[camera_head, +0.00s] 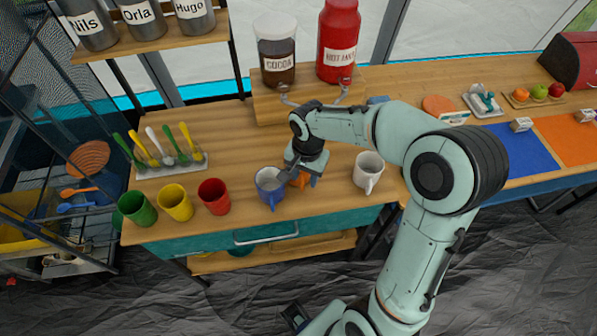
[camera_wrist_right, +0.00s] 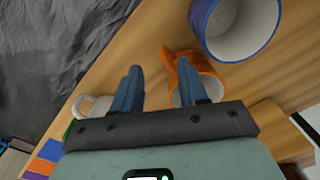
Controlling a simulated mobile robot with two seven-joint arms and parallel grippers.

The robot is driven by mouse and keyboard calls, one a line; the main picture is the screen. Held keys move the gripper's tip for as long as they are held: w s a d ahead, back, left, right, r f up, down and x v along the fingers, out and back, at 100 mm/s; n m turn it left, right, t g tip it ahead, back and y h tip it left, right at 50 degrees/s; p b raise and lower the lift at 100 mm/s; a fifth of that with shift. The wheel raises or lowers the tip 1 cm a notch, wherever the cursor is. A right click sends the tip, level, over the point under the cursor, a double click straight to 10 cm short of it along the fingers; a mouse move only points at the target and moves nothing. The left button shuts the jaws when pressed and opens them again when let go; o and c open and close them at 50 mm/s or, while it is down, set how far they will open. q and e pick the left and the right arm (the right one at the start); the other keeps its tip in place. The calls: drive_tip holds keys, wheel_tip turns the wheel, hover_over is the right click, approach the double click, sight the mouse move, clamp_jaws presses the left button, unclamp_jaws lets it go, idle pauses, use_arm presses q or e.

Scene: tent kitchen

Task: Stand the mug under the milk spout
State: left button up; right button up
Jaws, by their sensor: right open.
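An orange mug (camera_head: 299,181) stands on the wooden counter, mostly hidden behind my right gripper in the head view. In the right wrist view the orange mug (camera_wrist_right: 211,82) shows its rim, with its handle toward the space between my fingers. My right gripper (camera_wrist_right: 157,88) is open, with one finger overlapping the mug's near side; I cannot tell if they touch. In the head view the right gripper (camera_head: 303,178) is low over the mug. A red dispenser (camera_head: 338,45) with a hard-to-read "HOT" label stands on a raised shelf, its spout (camera_head: 345,85) at the front.
A blue mug (camera_head: 270,187) stands close left of the orange one, a white mug (camera_head: 368,172) to the right. Red (camera_head: 214,196), yellow (camera_head: 175,203) and green (camera_head: 137,208) mugs stand farther left. A cocoa dispenser (camera_head: 277,65) is beside the red one on the wooden shelf (camera_head: 268,106).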

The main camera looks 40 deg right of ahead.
sight(302, 184)
drive_tip(key=f, duration=0.5)
drive_tip(key=shift+w+a+f, duration=0.2)
drive_tip(key=shift+a+f, duration=0.05)
drive_tip(key=shift+f, duration=0.1)
clamp_jaws()
